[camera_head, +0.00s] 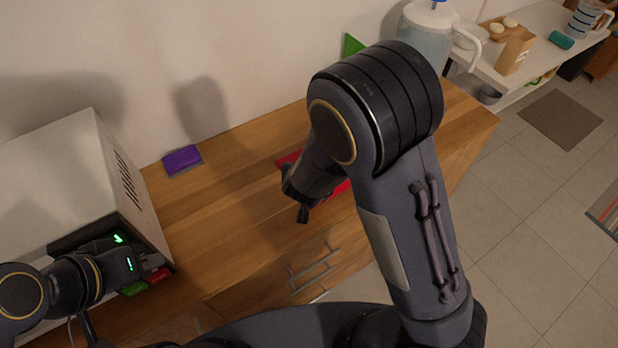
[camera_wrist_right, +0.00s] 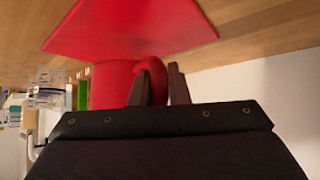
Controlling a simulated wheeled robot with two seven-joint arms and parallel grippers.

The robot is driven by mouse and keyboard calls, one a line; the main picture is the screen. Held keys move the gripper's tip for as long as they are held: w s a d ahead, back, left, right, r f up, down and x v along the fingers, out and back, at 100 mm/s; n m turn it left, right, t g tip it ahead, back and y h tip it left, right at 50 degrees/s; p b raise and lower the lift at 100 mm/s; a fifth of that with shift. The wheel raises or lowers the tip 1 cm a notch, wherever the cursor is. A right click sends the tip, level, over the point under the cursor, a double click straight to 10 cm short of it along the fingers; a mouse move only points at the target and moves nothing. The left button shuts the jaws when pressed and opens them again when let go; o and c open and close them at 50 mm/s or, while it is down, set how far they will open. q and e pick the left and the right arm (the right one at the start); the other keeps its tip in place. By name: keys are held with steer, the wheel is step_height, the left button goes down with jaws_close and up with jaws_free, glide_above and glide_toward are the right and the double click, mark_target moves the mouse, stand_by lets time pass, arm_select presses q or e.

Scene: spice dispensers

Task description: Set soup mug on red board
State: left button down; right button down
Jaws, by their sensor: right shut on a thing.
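The red soup mug (camera_wrist_right: 110,84) shows in the right wrist view, its curved handle (camera_wrist_right: 153,76) between the fingers of my right gripper (camera_wrist_right: 159,74). The gripper is shut on the handle. The red board (camera_wrist_right: 130,30) lies right beside the mug in that view; I cannot tell whether they touch. In the head view the red board (camera_head: 288,159) lies on the wooden counter, mostly hidden by my right arm. The mug is hidden there. My left gripper (camera_head: 155,264) is at the lower left beside the white box-shaped appliance; its opening is unclear.
The white appliance (camera_head: 60,170) stands on the counter's (camera_head: 225,205) left part. A purple sponge-like block (camera_head: 182,160) lies near the wall. Small red (camera_head: 160,275) and green (camera_head: 134,288) items lie by my left gripper. A large jug (camera_head: 425,35) stands at the back right.

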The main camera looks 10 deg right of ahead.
steer(key=shift+w+d+f, duration=0.1)
steer(key=shift+w+f, duration=0.35)
steer(key=shift+w+f+b, duration=0.2)
steer(key=shift+f+b, duration=0.5)
steer(key=shift+f, duration=1)
steer(key=shift+f, duration=0.15)
steer(key=c, duration=1.4)
jaws_free()
steer(key=shift+s+r, duration=0.15)
steer(key=shift+r, duration=0.15)
steer(key=p+v, duration=0.3)
steer(key=v, duration=0.8)
steer(key=shift+s+r, duration=0.15)
steer(key=shift+s, duration=0.15)
